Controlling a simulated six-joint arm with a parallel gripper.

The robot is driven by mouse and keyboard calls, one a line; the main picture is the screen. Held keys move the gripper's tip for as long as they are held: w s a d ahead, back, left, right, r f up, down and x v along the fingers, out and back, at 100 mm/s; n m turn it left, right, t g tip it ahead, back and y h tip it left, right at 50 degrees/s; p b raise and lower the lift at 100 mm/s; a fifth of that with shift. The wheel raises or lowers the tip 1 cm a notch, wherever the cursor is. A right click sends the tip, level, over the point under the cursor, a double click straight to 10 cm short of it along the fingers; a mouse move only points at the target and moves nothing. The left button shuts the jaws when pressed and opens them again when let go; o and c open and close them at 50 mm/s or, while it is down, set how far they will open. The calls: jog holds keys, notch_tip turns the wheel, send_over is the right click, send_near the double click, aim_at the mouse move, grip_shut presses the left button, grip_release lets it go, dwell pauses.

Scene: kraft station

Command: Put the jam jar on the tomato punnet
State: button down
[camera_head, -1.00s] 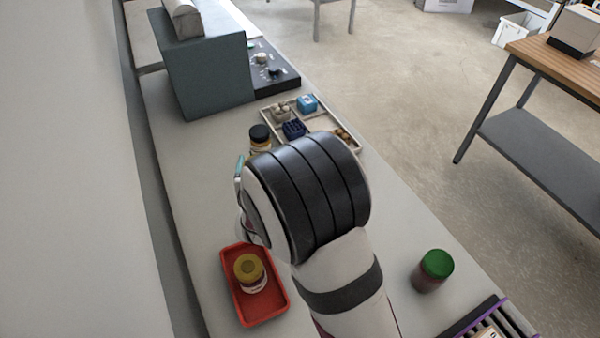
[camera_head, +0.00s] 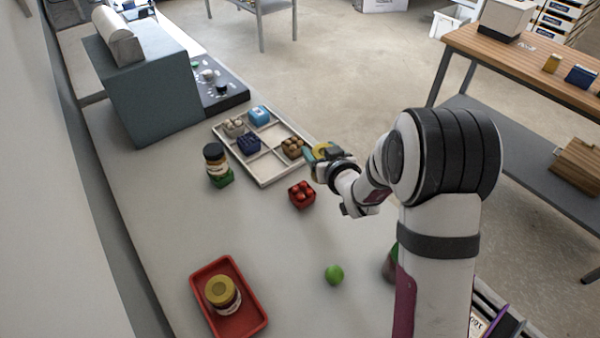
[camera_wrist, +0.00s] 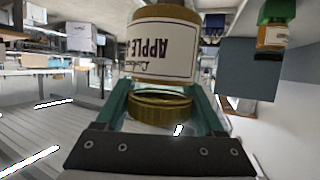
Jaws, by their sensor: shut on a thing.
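My gripper (camera_wrist: 165,106) is shut on the jam jar (camera_wrist: 162,45), a gold-lidded jar with a white label reading "APPLE". In the wrist view, which is upside down, the lid lies between the green fingers. In the head view, my gripper (camera_head: 322,157) is at the right end of the divided tray, with a bit of yellow showing at it. The tomato punnet (camera_head: 302,196), a small red punnet of red tomatoes, stands on the bench just below and left of my gripper. The jar is apart from it.
The divided tray (camera_head: 262,170) holds several small punnets. A black-lidded jar (camera_head: 215,160) stands on a green punnet (camera_head: 222,180). A red tray (camera_head: 262,325) holds another gold-lidded jar (camera_head: 222,293). A lime (camera_head: 334,274) lies on the bench.

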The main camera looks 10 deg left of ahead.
jog(key=a+f, duration=0.1)
jog(key=f, duration=0.1)
jog(key=a+f, duration=0.2)
jog(key=w+a+f, duration=0.1)
jog(key=a+f, duration=0.1)
jog(key=shift+w+a+f, duration=0.1)
jog(key=shift+f, duration=0.45)
jog(key=shift+f, duration=0.15)
grip_release()
